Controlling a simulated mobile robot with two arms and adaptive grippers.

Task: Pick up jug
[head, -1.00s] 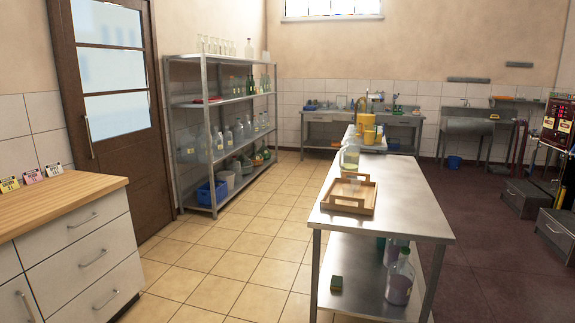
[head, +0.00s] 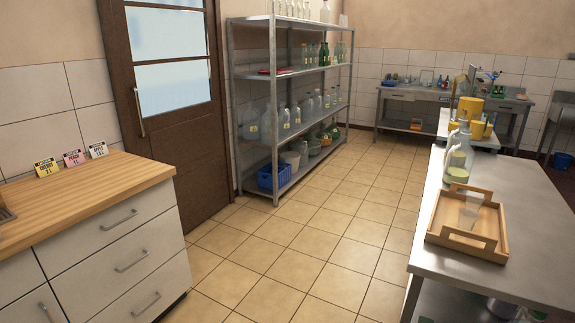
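A clear jug (head: 459,163) with pale yellowish contents stands upright on the steel table (head: 540,225), just behind a wooden tray (head: 441,234). Several more clear jugs (head: 284,119) stand in a row on a lower-middle level of the metal rack (head: 273,95). Part of a clear container (head: 502,308) shows under the steel table at the bottom edge, mostly cut off. The task does not say which jug is meant. Neither of my grippers is in view.
A clear cup (head: 469,215) is in the tray. Yellow containers (head: 470,108) stand behind the jug. A wood-topped drawer cabinet (head: 130,235) with small labelled cards (head: 73,158) is at left. The tiled floor (head: 290,255) between cabinet and table is clear.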

